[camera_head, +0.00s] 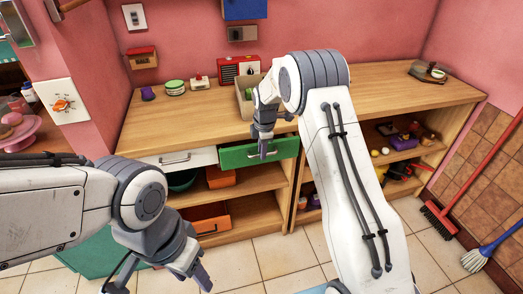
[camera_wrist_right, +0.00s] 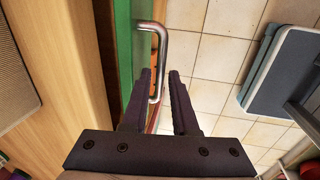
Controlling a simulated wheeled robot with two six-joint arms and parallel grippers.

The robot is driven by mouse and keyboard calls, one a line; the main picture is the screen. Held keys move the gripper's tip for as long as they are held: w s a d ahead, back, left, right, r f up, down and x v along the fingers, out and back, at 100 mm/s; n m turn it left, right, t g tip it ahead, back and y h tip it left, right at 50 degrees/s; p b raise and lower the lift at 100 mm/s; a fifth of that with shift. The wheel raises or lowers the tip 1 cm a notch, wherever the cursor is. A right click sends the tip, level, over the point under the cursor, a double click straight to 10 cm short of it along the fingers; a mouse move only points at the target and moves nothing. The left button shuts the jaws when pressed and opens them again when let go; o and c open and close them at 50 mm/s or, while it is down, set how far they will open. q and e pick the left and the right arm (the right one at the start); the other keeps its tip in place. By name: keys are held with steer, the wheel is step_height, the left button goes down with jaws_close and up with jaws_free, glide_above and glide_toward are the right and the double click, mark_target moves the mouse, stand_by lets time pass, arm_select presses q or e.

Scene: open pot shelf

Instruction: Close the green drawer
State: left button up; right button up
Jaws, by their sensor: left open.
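The green drawer (camera_head: 236,155) is under the wooden counter, and its front stands out a little from the cabinet. In the right wrist view the green front (camera_wrist_right: 123,50) and its metal handle (camera_wrist_right: 166,48) are beyond the fingers, with a gap between the counter edge and the front. My right gripper (camera_head: 263,148) points down in front of the drawer; its fingers (camera_wrist_right: 162,80) are apart, with the lower end of the handle showing between them. Contact cannot be told. My left gripper (camera_head: 198,279) is open and low at the front left, away from the drawer.
A white drawer (camera_head: 186,158) is left of the green one. Open shelves (camera_head: 250,182) below hold orange boxes. The counter (camera_head: 390,87) carries a crate, a red radio (camera_head: 238,69) and small items. A red broom (camera_head: 440,218) leans at the right.

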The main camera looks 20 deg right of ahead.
step_height(320, 180, up, 10)
steer(key=s, duration=0.2)
steer(key=shift+r, duration=0.15)
